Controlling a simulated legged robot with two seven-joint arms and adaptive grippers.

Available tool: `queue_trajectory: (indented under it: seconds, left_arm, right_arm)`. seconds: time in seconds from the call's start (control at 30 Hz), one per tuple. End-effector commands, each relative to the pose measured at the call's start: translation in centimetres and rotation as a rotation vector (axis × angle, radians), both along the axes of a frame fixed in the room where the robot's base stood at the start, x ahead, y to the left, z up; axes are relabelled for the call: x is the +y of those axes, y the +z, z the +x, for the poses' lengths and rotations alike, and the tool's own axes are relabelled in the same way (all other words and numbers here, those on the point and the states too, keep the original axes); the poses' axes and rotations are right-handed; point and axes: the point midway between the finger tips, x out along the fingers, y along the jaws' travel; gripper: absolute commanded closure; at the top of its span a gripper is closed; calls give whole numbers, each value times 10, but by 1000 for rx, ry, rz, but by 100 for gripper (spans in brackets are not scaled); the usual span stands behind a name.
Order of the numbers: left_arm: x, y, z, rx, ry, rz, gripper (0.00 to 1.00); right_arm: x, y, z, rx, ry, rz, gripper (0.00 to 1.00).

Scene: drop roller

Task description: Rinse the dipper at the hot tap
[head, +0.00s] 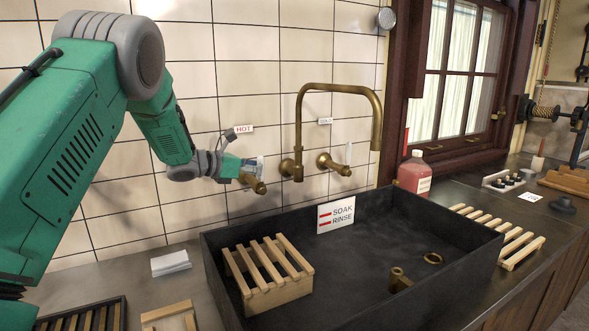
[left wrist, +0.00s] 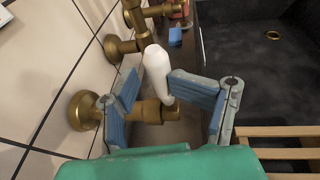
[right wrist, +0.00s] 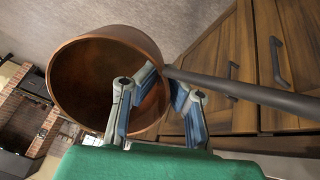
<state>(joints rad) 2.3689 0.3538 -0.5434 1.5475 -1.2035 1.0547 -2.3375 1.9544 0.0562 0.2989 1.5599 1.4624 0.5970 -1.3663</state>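The brass hot tap (head: 258,186) is on the tiled wall under the HOT label (head: 243,129). My left gripper (head: 252,168) is at it. In the left wrist view, the fingers (left wrist: 152,84) stand apart on either side of the tap's white lever (left wrist: 157,70), with the brass body (left wrist: 150,112) below; the right finger looks close to the lever, but contact is unclear. The dipper, a copper bowl (right wrist: 85,80) with a dark handle (right wrist: 250,92), shows only in the right wrist view. My right gripper (right wrist: 158,78) is closed on its handle beside the bowl.
A dark sink (head: 365,240) holds a wooden slatted rack (head: 268,272) and a SOAK/RINSE sign (head: 336,214) at its back edge. A curved brass spout (head: 340,88) and the cold tap (head: 333,164) are right of the hot tap.

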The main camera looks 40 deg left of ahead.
Motion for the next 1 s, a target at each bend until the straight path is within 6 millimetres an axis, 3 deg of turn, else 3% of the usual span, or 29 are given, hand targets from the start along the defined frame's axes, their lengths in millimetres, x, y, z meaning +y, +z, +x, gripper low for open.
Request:
queue_trajectory:
  seconds: [0.3,0.5,0.7,1.0]
  left_arm:
    - [20,17,-60,-1,0,-1,61]
    - [28,25,-88,0,-2,0,61]
    - [32,28,-100,0,-3,0,61]
    - [33,28,-100,0,-3,-1,61]
  right_arm:
    - [0,2,0,-3,1,-1,100]
    - [-1,1,1,-2,0,1,100]
    - [-1,1,1,-1,0,1,100]
    - [-1,1,1,-2,0,1,100]
